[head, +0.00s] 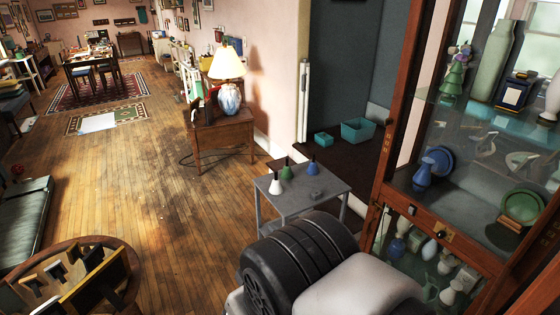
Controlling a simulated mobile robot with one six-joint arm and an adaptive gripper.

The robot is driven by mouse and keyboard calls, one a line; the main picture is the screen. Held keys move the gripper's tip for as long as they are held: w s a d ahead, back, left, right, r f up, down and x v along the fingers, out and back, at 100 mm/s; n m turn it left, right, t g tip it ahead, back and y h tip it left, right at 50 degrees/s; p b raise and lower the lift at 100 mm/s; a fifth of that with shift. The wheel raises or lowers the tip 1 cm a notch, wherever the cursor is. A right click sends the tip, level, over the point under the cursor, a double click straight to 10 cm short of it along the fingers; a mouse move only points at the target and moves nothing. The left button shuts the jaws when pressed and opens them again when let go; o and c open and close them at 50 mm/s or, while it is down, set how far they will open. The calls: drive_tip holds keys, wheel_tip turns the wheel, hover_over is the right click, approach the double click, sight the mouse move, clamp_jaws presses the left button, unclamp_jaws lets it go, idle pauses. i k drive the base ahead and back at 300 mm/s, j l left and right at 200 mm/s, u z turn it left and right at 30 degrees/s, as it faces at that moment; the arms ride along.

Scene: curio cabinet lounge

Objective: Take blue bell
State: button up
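Three small cone-shaped bells with dark handles stand upright on a small grey side table (300,201). The white bell (275,187) is at the left and the green bell (287,172) is just behind it to the right. The blue bell (312,169) stands at the back right, apart from the other two. A small flat grey-blue object (314,196), too small to identify, lies on the tabletop in front of the blue bell. My gripper is not in view.
A glass cabinet (409,209) with vases and plates stands at the right. A wooden lamp table (222,135) is behind the side table. Teal bins (357,131) sit in the dark alcove. Open wooden floor lies at left; a round table (128,262) with frames is front left.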

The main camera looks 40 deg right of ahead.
sight(313, 170)
drive_tip(key=i+l+z, duration=0.15)
drive_tip(key=i+z, duration=0.85)
drive_tip(key=z, duration=0.15)
drive_tip(key=i+j+z, duration=0.15)
drive_tip(key=i+z, duration=0.2)
drive_tip(key=i+l, duration=0.3)
drive_tip(key=i, duration=0.2)
drive_tip(key=i+l+u, duration=0.1)
drive_tip(key=i+l, duration=0.15)
drive_tip(key=i, duration=0.3)
